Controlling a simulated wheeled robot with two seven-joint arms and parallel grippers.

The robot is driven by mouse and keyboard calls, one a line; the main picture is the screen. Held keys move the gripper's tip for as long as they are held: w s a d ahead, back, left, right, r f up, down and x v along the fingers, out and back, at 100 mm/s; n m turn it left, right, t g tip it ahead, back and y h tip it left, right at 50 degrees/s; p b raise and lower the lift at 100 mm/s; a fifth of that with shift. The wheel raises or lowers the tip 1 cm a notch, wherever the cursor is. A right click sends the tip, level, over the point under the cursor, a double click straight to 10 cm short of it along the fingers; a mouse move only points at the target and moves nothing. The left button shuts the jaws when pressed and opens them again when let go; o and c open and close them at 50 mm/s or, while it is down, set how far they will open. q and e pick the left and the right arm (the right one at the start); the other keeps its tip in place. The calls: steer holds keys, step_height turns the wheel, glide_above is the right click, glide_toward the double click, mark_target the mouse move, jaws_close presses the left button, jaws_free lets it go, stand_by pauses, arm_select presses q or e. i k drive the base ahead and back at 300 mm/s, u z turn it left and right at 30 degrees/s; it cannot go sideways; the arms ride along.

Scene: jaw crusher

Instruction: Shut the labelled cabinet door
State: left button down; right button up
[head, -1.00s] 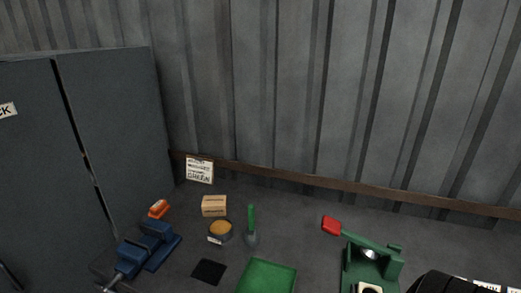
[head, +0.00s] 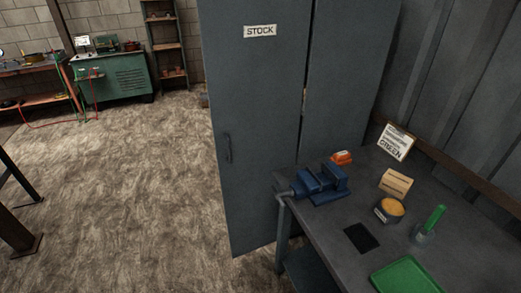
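The tall grey cabinet (head: 342,80) stands in the middle of the head view, at the far left end of the bench. Its door (head: 262,95) faces me and carries a white STOCK label (head: 260,31). A dark vertical handle (head: 227,148) sits near the door's left edge. A narrow dark gap runs down the door's right edge, with a small light spot in it. Neither of my grippers is in view.
The bench (head: 318,230) at right holds a blue vise (head: 322,183), a wooden block (head: 396,182), a round tin (head: 388,209) and a green tray (head: 405,276). Open floor (head: 130,190) lies left of the cabinet. A green machine (head: 115,78) stands at the back.

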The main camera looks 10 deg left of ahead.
mark_target(255, 52)
steer(key=k, duration=0.5)
steer(key=u, duration=0.9)
steer(key=i, duration=0.9)
steer(key=z, duration=1.75)
